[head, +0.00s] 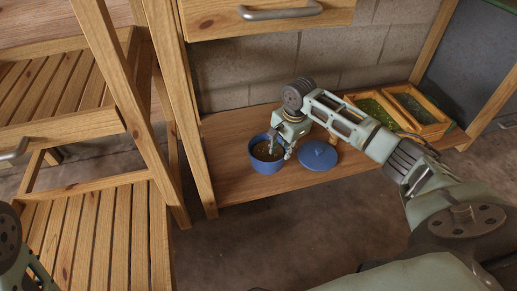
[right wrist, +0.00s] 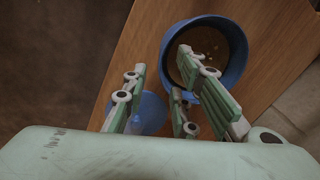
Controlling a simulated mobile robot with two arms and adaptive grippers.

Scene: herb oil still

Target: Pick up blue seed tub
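The blue seed tub (head: 257,187) stands upright and uncovered on the low wooden shelf, with brown contents inside. It also shows in the right wrist view (right wrist: 241,50). My right gripper (head: 283,146) is at the tub's right side from above. In the right wrist view its fingers (right wrist: 160,62) are spread apart, with the tub's near rim between them and one fingertip over the tub's inside. I cannot tell whether any finger touches the tub. A round blue lid (head: 318,155) lies on the shelf just right of the tub. Only part of my left arm shows; its gripper is out of view.
A wooden tray (head: 436,128) with green and dark contents sits further right on the shelf (head: 225,135). A wooden post (head: 185,110) rises left of the tub. A drawer (head: 270,22) hangs above. A slatted wooden rack (head: 95,240) stands at left.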

